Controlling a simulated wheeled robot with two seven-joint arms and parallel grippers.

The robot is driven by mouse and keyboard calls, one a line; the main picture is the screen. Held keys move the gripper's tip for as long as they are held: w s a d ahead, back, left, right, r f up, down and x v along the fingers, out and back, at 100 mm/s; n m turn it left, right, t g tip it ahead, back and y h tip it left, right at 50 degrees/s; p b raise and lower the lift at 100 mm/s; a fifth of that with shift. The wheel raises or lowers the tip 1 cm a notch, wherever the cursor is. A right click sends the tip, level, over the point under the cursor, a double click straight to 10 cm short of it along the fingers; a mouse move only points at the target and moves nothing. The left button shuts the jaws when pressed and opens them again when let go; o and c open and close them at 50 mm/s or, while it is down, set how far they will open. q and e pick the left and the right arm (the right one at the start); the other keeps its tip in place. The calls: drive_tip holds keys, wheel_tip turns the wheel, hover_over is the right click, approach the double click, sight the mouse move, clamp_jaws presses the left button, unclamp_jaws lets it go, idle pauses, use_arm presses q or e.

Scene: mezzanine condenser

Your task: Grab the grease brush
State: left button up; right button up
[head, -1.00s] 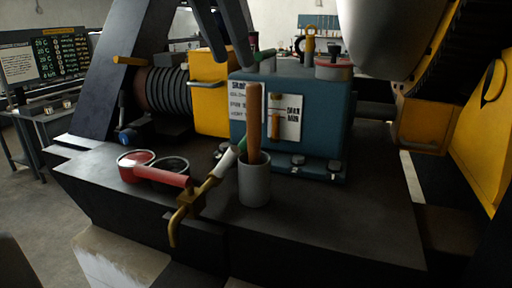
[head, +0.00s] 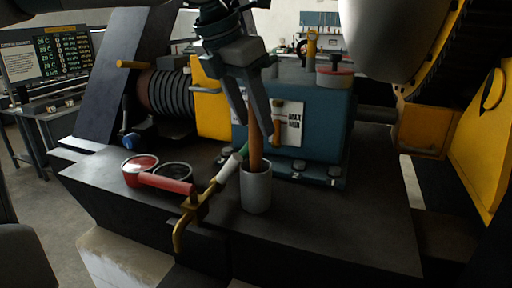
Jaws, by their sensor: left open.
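The grease brush (head: 255,148) shows as a brown wooden handle standing nearly upright in a grey cup (head: 256,190) on the dark bench top. Its lower end is hidden inside the cup. My left gripper (head: 257,128) comes down from above with its jaws open. Its two dark fingers show on either side of the upper part of the handle in the head view. I cannot tell whether a finger touches it. My right gripper is not in view.
A white and green tool (head: 231,166) leans left at the cup. A blue box (head: 322,120) stands close behind. Bench at right front is clear.

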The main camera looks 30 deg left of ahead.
sight(261, 138)
use_arm(q)
drive_tip(key=shift+w+f, duration=0.15)
drive_tip(key=shift+f, duration=0.25)
drive_tip(key=shift+p+x, duration=0.75)
drive_tip(key=shift+p, duration=0.05)
drive_tip(key=p+x, duration=0.1)
drive_tip(key=x, duration=0.1)
drive_tip(key=shift+w+f, duration=0.2)
drive_tip(key=shift+f, duration=0.15)
drive_tip(key=shift+w+f, duration=0.2)
drive_tip(key=shift+f, duration=0.25)
clamp_jaws()
